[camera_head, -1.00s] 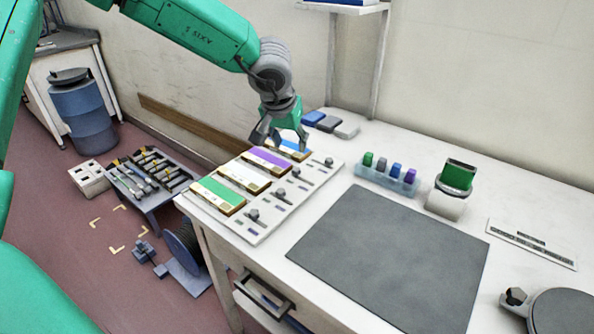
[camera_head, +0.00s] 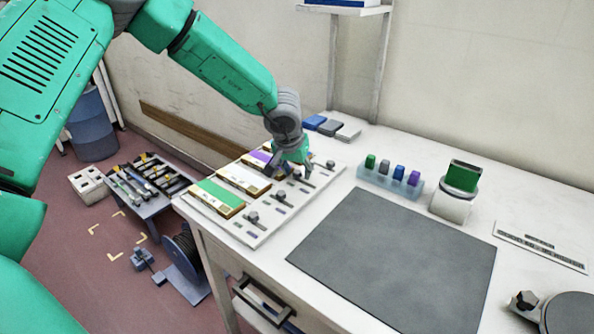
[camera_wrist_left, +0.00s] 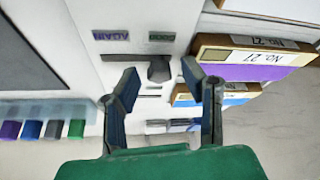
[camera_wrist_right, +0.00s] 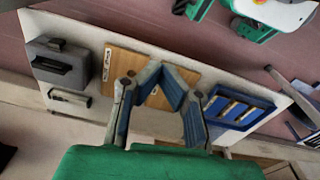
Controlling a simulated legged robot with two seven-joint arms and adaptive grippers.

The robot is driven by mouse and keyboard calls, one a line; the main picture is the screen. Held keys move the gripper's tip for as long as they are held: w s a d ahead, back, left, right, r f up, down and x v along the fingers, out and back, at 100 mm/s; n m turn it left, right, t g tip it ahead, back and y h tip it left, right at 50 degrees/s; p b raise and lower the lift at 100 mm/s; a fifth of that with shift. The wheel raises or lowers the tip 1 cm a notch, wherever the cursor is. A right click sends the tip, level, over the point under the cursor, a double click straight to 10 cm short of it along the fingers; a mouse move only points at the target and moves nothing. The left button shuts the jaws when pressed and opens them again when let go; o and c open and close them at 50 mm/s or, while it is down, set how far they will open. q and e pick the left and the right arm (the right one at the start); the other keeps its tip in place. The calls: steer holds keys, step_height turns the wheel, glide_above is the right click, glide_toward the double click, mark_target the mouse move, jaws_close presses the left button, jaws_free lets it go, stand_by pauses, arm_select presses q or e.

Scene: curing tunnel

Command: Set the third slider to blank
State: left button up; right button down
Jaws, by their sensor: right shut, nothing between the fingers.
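The slider board (camera_head: 259,236) lies on the bench, with several dark knobs in rows beside coloured cards. The near knob (camera_head: 253,217) is by the green card (camera_head: 217,193), and the second knob (camera_head: 279,195) is by a white card. My left gripper (camera_head: 290,172) is over the third row, by the purple card (camera_head: 259,156). In the left wrist view, its open fingers stand either side of a dark knob (camera_wrist_left: 158,69), apart from it as far as I can tell. Purple AGAIN and green GOOD labels show beyond that knob. My right gripper (camera_wrist_right: 162,74) is shut and empty.
A grey mat (camera_head: 400,260) lies right of the board. A holder of coloured pegs (camera_head: 390,181) and a green-topped stand (camera_head: 456,190) are behind it. The right wrist view shows a separate panel with a wooden board (camera_wrist_right: 183,72) and a blue rack (camera_wrist_right: 240,109).

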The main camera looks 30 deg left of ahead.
arm_select(q)
jaws_close()
steer(key=d+p, duration=0.1)
steer(key=p, duration=0.1)
steer(key=shift+s+d+r+p, duration=0.15)
steer(key=shift+d+p, duration=0.15)
steer(key=shift+d, duration=0.3)
steer(key=shift+f, duration=0.2)
steer(key=shift+o, duration=1.7)
jaws_free()
steer(key=shift+s+r, duration=0.1)
steer(key=shift+r, duration=0.4)
steer(key=a+v, duration=0.1)
steer(key=v, duration=0.9)
steer(key=shift+s+d+r, duration=0.25)
steer(key=shift+d+r, duration=0.1)
steer(key=shift+d, duration=0.15)
